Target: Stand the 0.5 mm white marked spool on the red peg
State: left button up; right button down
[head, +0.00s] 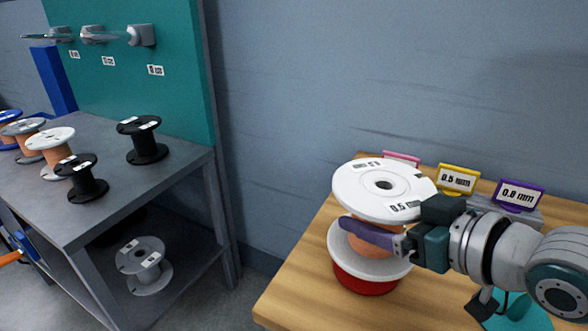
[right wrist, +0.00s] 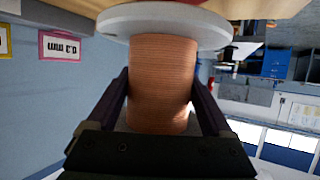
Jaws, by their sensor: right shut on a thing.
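The white spool (head: 378,190), marked 0.5 mm on its top flange, stands upright on the right of the head view. My right gripper (head: 375,236) is shut on its copper winding, between the two white flanges. In the right wrist view the copper winding (right wrist: 162,85) lies between both fingers (right wrist: 160,110). A red round base (head: 366,281) shows directly under the lower flange on the wooden table; the spool hides its top and any peg shaft. I cannot tell whether the spool rests on it or hangs just above. My left gripper is not in view.
The wooden table (head: 300,275) carries pink, yellow 0.5 mm (head: 458,179) and purple 0.8 mm (head: 519,195) signs at the back. A teal thing (head: 518,312) is partly behind my arm. A grey bench (head: 110,205) with several spools and a teal panel (head: 175,100) stand left.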

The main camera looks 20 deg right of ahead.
jog(key=shift+r, duration=0.15)
dwell(0.4)
jog(key=shift+f, duration=0.55)
jog(key=shift+f+b, duration=0.85)
jog(key=shift+f, duration=0.15)
dwell(0.3)
jog(key=shift+f, duration=0.15)
